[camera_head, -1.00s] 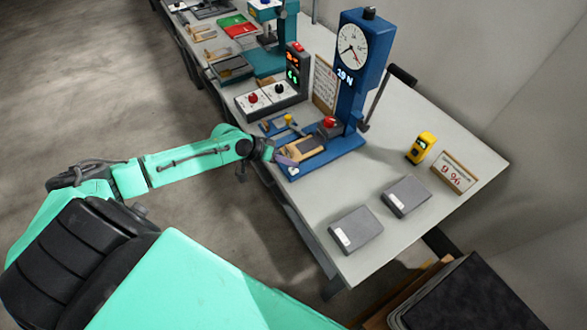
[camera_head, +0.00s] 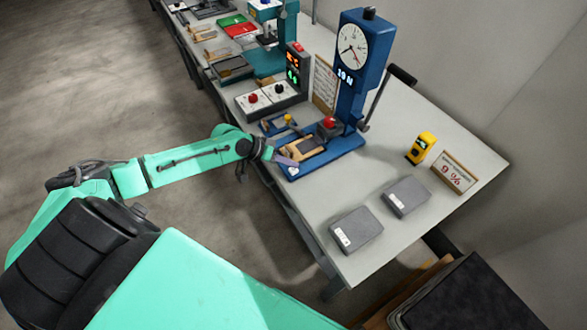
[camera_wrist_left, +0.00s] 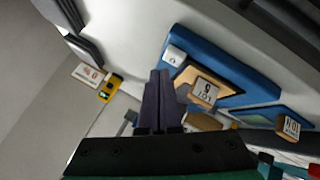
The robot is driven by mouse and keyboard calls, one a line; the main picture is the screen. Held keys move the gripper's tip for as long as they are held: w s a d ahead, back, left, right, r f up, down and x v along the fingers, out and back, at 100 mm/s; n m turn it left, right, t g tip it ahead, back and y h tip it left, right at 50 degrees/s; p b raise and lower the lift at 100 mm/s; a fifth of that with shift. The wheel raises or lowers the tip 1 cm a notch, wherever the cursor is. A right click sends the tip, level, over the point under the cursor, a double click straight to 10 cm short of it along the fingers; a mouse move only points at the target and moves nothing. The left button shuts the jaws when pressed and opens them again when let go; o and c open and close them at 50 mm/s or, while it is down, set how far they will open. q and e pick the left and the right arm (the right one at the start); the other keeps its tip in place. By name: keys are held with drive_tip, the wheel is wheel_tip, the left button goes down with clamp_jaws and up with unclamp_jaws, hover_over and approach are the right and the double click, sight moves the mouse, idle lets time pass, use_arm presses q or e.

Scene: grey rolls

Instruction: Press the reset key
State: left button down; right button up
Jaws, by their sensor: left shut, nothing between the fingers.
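A small white key (camera_head: 293,170) sits on the front corner of the blue base of a press with a dial; I take it for the reset key, but its marking is too small to read. It also shows in the left wrist view (camera_wrist_left: 173,57) at the base's corner. My left gripper (camera_head: 287,161) is shut and empty, with its dark fingers close beside the key at the base's front edge. In the left wrist view the fingertips (camera_wrist_left: 159,73) appear just left of the key; I cannot tell whether they touch. My right gripper is not in view.
The blue press (camera_head: 348,80) carries a dial and a red knob (camera_head: 329,122). A control box (camera_head: 267,96) with red and black knobs stands behind it. Two grey boxes (camera_head: 356,230) (camera_head: 406,196), a yellow device (camera_head: 421,148) and a sign (camera_head: 454,173) stand on the right.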

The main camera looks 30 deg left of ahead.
sight(290, 171)
use_arm(q)
drive_tip(key=shift+f, duration=0.4)
drive_tip(key=shift+f+b, duration=0.55)
idle(0.5)
drive_tip(key=shift+r+p, duration=0.95)
wheel_tip(290, 171, up, 5)
drive_tip(key=p, duration=0.5)
drive_tip(key=shift+r, duration=0.15)
